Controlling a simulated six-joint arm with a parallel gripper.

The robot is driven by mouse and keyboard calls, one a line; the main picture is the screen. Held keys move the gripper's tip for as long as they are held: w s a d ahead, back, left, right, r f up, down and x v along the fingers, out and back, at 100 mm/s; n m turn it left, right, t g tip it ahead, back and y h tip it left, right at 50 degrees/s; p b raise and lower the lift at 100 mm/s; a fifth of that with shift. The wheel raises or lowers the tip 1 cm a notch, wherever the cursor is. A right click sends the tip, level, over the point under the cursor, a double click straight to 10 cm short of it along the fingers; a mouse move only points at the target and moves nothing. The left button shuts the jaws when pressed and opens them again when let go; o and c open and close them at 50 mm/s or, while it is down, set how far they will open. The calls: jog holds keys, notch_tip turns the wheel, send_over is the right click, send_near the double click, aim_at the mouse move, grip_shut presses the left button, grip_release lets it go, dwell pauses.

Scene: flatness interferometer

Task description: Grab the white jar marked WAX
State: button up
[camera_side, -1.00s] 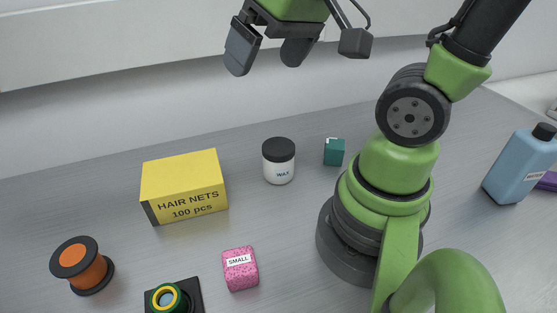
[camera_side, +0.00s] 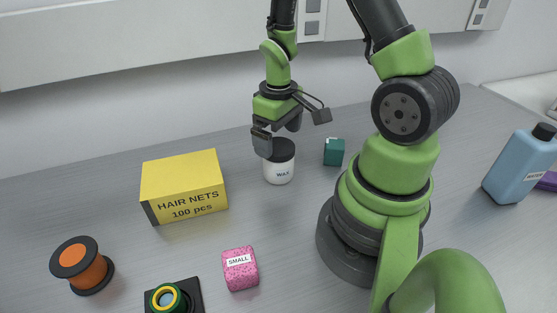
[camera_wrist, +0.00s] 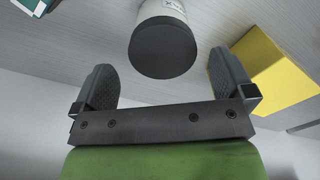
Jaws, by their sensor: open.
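The white jar marked WAX (camera_side: 279,170) stands upright on the grey table, with a dark lid. My gripper (camera_side: 278,144) is open above the jar, its left finger overlapping the lid's left edge in the side view. In the wrist view the jar's dark lid (camera_wrist: 163,48) lies ahead of and between the two open fingers of my gripper (camera_wrist: 160,75). Nothing is between the fingers at their pads. Whether a finger touches the lid cannot be told.
A yellow HAIR NETS box (camera_side: 184,186) stands left of the jar, and a small teal box (camera_side: 334,152) close on its right. A pink SMALL box (camera_side: 240,268), an orange spool (camera_side: 80,265) and a ringed fixture (camera_side: 170,299) stand in front. A blue bottle (camera_side: 522,165) is far right.

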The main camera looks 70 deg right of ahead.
jog(key=shift+w+a+f, duration=0.1)
jog(key=shift+f, duration=1.35)
jog(key=shift+w+a+f, duration=0.1)
jog(key=shift+f, duration=1.3)
jog(key=c, duration=1.1)
